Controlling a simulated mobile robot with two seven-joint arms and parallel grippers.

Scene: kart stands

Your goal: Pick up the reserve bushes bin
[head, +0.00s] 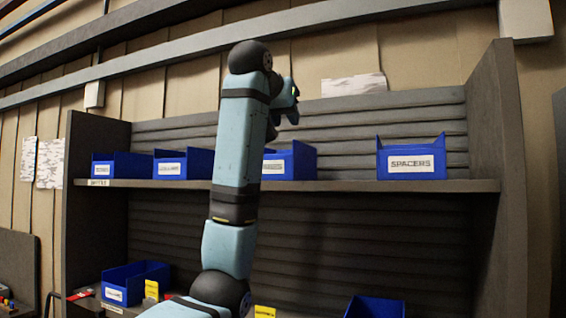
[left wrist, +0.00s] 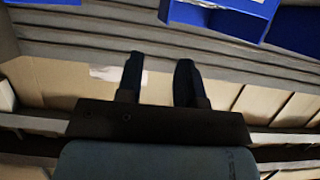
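I cannot tell which bin is the reserve bushes bin, because most labels are too small to read. On the upper shelf stand blue bins: one at far left (head: 137,165), a second (head: 198,160), a third (head: 303,160) partly hidden by my left arm, and one labelled SPACERS (head: 411,163). Below are a blue bin at left (head: 150,272) and one cut off at the bottom (head: 375,308). My left gripper (head: 291,106) is raised above the third bin, apart from it. In the left wrist view its fingers (left wrist: 158,82) are spread with nothing between them. My right gripper is not in view.
The upper shelf (head: 345,186) has free room between the third bin and the SPACERS bin. Upright side panels (head: 490,130) bound the rack. A yellow tag (head: 152,289) stands beside the lower left bin. Blue bins (left wrist: 220,18) show at the top of the left wrist view.

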